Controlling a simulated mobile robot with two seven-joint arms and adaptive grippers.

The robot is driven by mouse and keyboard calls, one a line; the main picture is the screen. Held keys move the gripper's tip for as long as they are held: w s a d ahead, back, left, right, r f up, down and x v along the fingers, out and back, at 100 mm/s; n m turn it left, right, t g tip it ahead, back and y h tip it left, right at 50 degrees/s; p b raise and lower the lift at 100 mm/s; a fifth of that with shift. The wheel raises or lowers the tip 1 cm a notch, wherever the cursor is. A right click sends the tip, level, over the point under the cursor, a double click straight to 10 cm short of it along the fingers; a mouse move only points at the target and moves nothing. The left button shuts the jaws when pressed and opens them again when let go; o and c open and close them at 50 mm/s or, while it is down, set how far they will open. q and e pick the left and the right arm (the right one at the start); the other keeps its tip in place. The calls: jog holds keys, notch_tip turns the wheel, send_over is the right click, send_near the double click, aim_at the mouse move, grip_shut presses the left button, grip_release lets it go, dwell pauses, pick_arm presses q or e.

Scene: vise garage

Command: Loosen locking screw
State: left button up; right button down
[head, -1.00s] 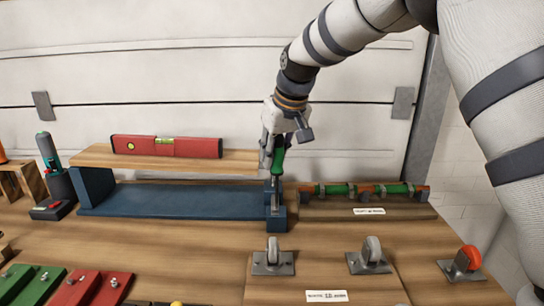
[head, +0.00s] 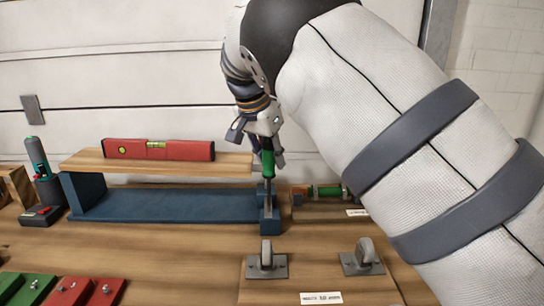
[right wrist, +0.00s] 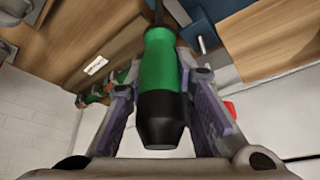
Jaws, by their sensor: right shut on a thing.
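My right gripper (head: 270,152) is shut on a screwdriver with a green handle (head: 267,164) and a thin dark shaft. The screwdriver stands nearly upright, tip down, over the right end of a blue fixture (head: 165,204). The locking screw is too small or hidden to make out at the tip, so I cannot tell whether they touch. In the right wrist view the green handle with its black butt (right wrist: 160,120) lies between the two fingers (right wrist: 160,85). My left gripper is in neither view.
A wooden board (head: 150,162) on the fixture carries a red spirit level (head: 158,150). A tool rack (head: 318,191) stands right of the fixture, partly behind my right arm. Two grey clamps (head: 267,262) stand in front. Green and red blocks (head: 85,288) lie front left.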

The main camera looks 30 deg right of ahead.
jog(key=shift+f, duration=0.35)
dwell(0.3)
jog(key=n, duration=0.2)
jog(key=n+t+y, duration=0.1)
jog(key=n, duration=0.1)
jog(key=shift+a+n+t, duration=0.2)
jog(key=shift+n+t, duration=0.1)
jog(key=n, duration=0.1)
jog(key=n+t+y, duration=0.1)
jog(key=n, duration=0.1)
jog(key=shift+w+n, duration=0.2)
jog(key=shift+n, duration=0.1)
jog(key=shift+a+r, duration=0.1)
jog(key=shift+r, duration=3.4)
